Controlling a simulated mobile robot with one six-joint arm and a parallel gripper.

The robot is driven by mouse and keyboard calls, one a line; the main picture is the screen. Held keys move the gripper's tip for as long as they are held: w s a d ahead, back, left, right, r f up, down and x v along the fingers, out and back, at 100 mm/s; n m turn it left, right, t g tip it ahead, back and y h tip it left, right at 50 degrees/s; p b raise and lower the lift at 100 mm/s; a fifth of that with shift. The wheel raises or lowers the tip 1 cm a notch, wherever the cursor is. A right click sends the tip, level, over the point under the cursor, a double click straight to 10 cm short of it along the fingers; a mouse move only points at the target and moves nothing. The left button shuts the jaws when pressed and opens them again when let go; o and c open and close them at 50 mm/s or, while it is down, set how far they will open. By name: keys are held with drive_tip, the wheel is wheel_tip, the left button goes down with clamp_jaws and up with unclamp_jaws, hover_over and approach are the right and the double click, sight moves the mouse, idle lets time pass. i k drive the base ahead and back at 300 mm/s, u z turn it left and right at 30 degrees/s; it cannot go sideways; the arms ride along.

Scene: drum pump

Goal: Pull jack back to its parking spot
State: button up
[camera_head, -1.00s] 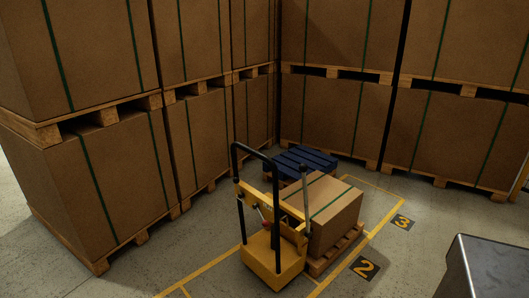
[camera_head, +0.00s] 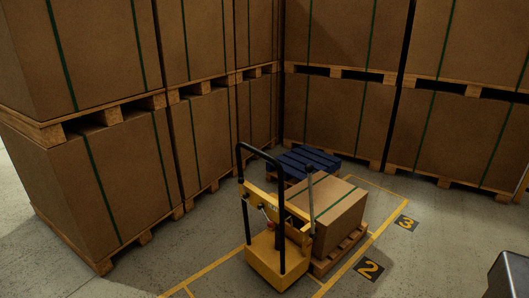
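The yellow pallet jack (camera_head: 275,262) with its black looped handle (camera_head: 241,180) stands upright at the lower middle of the head view. It is close against the near left side of a wooden pallet (camera_head: 340,251) bearing a strapped brown carton (camera_head: 338,212). Whether its forks are under that pallet is hidden. Yellow floor lines (camera_head: 213,267) run around the jack and the pallet. I cannot tell which marked area is the parking spot. My gripper is not in view.
A blue pallet (camera_head: 308,160) lies behind the carton. Tall stacks of strapped cartons (camera_head: 100,175) on pallets wall off the left and back. Floor plates marked 2 (camera_head: 368,268) and 3 (camera_head: 405,223) lie at right. A grey box-like object (camera_head: 509,275) is at the lower right corner. Open floor lies at right.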

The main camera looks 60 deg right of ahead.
sight(278, 259)
drive_tip(key=u, duration=0.05)
drive_tip(key=i, duration=1)
drive_tip(key=z, duration=0.05)
